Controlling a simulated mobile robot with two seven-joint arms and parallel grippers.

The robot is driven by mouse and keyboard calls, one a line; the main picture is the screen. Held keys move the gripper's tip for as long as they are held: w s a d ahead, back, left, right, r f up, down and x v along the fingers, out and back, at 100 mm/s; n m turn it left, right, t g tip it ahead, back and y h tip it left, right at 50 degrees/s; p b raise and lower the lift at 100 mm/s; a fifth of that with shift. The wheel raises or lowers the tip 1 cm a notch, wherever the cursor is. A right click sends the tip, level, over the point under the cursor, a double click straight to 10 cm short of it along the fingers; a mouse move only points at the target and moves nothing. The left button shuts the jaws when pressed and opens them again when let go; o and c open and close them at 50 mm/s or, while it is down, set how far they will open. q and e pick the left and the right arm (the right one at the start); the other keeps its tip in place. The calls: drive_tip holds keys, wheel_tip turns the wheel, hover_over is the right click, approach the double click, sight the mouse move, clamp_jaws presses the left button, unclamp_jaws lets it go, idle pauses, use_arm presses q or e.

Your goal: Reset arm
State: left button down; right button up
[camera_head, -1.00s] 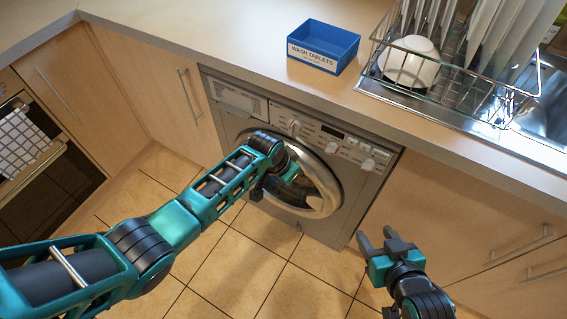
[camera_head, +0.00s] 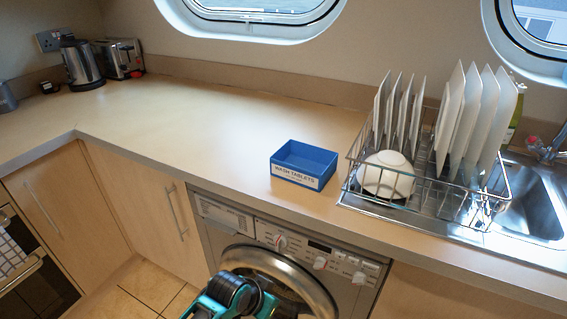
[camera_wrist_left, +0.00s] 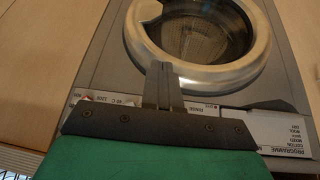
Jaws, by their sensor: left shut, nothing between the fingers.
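My left arm (camera_head: 238,295) reaches in at the bottom of the head view, in front of the washing machine (camera_head: 211,224). Its fingertips are not clear there. My right gripper is out of view.
A blue wash tablets box (camera_head: 303,165) sits on the counter (camera_head: 190,125). A dish rack (camera_head: 440,200) holds plates and a white bowl (camera_head: 386,174) beside the sink (camera_head: 530,210). A kettle (camera_head: 80,62) and toaster (camera_head: 121,59) stand far left. The counter's middle is clear.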

use_arm(q)
drive_tip(key=s+a+r+n+t+y, duration=0.1)
drive_tip(key=s+a+n+t, duration=0.3)
drive_tip(key=s+a, duration=0.9)
drive_tip(key=shift+a+r+t+y, duration=0.3)
drive_tip(key=shift+a+r+t, duration=0.35)
drive_tip(key=shift+t, duration=0.45)
drive_tip(key=shift+d, duration=0.1)
